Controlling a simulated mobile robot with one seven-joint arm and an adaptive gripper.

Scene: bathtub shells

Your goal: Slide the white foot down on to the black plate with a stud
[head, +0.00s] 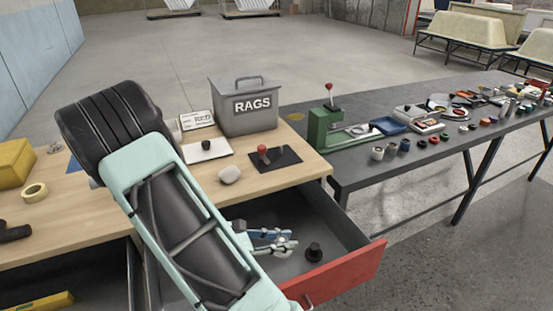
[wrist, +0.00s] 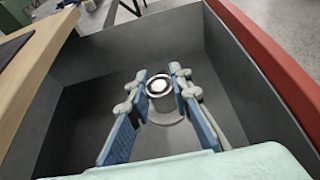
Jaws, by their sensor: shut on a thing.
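My gripper (wrist: 160,85) is shut on a pale, round piece (wrist: 165,117) with a shiny metal ring at its top, taken to be the white foot. It is between the blue finger pads, inside the open drawer; in the head view my gripper (head: 283,242) hides most of it. A black plate (head: 288,154) lies on the wooden bench, up and away from my gripper. A small red-topped piece stands on it; I cannot make out a bare stud.
The drawer's red front (head: 345,275) and grey walls surround my gripper. On the bench are a grey RAGS bin (head: 245,118), a white plate (head: 220,152) with a black knob, and a whitish lump (head: 229,175). A grey table (head: 375,175) with a green press stands right.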

